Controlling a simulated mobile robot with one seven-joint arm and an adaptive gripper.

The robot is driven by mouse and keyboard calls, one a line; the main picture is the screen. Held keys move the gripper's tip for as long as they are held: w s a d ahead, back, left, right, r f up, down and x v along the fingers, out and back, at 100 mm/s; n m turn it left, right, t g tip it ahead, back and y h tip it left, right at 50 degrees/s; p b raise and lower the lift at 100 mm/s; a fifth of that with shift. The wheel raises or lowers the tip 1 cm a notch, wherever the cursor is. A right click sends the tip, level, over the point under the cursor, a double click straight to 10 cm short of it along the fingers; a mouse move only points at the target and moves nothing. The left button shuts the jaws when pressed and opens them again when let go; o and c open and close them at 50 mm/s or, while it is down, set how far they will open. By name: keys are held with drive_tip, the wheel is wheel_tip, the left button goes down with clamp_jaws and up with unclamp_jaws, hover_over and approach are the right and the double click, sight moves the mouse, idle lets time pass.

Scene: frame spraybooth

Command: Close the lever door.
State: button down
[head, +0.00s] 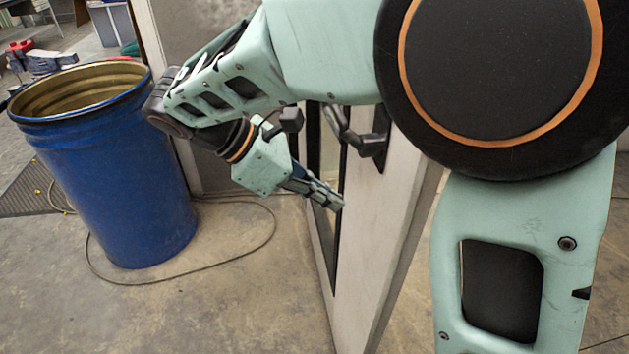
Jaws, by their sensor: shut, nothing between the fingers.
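The lever door (366,262) is a pale panel standing ajar in the middle of the head view, seen nearly edge-on. Its dark lever handle (342,127) sticks out near the upper part, on a black plate. My gripper (338,203) is shut and empty, pointing down and to the right. Its tips are below the lever, close to the door's narrow dark strip. I cannot tell whether they touch the door. My arm hides the top of the door.
A blue open drum (115,185) stands at the left, near my wrist. A cable (180,277) loops over the concrete floor between drum and door. A grey wall panel (205,165) is behind my arm. The floor in front of the drum is otherwise clear.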

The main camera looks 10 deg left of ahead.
sight(377, 211)
drive_tip(key=w+d+f, duration=0.2)
drive_tip(key=d, duration=0.4)
drive_tip(key=shift+f, duration=0.1)
